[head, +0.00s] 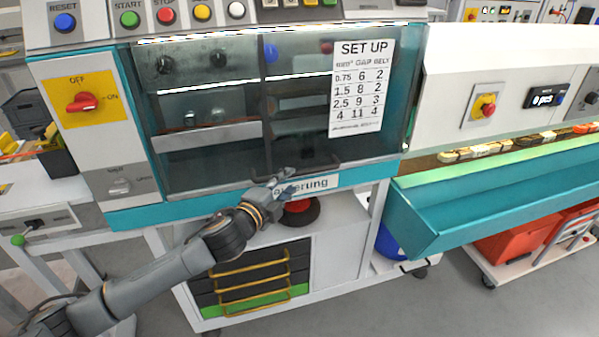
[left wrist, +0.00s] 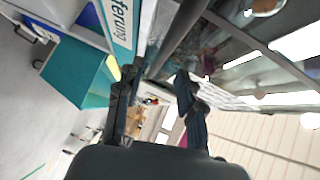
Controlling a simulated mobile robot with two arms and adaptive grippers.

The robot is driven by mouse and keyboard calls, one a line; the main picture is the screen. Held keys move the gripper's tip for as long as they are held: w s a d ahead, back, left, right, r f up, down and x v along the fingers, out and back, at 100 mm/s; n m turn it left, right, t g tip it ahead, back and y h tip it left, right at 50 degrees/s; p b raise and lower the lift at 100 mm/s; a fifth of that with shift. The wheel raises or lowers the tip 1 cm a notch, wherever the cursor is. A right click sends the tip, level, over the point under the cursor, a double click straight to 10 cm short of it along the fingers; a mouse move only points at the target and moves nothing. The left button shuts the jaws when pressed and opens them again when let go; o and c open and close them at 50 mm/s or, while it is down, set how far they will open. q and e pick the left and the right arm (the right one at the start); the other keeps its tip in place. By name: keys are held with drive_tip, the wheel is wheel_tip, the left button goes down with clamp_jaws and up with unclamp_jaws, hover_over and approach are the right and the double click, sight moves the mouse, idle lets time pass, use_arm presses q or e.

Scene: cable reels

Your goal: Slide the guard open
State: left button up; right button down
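The guard (head: 230,160) is a see-through dark panel across the front of the machine, and it appears closed over the opening. A dark handle bar (head: 318,166) runs along its lower edge. My left gripper (head: 287,181) is at the lower edge of the guard, by the left end of the bar. In the left wrist view the fingers (left wrist: 157,72) are apart, with the dark bar (left wrist: 180,38) just ahead of their tips. Whether they touch it I cannot tell. My right gripper is in neither view.
A setup sheet (head: 362,88) is fixed on the guard's right side. Above is a row of buttons; a red rotary switch (head: 82,102) is at left. A teal trough (head: 480,200) juts out at right. A drawer cabinet (head: 250,275) stands below.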

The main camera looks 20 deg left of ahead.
sight(296, 176)
use_arm(q)
drive_tip(key=x, duration=0.6)
drive_tip(key=shift+w, duration=0.15)
clamp_jaws()
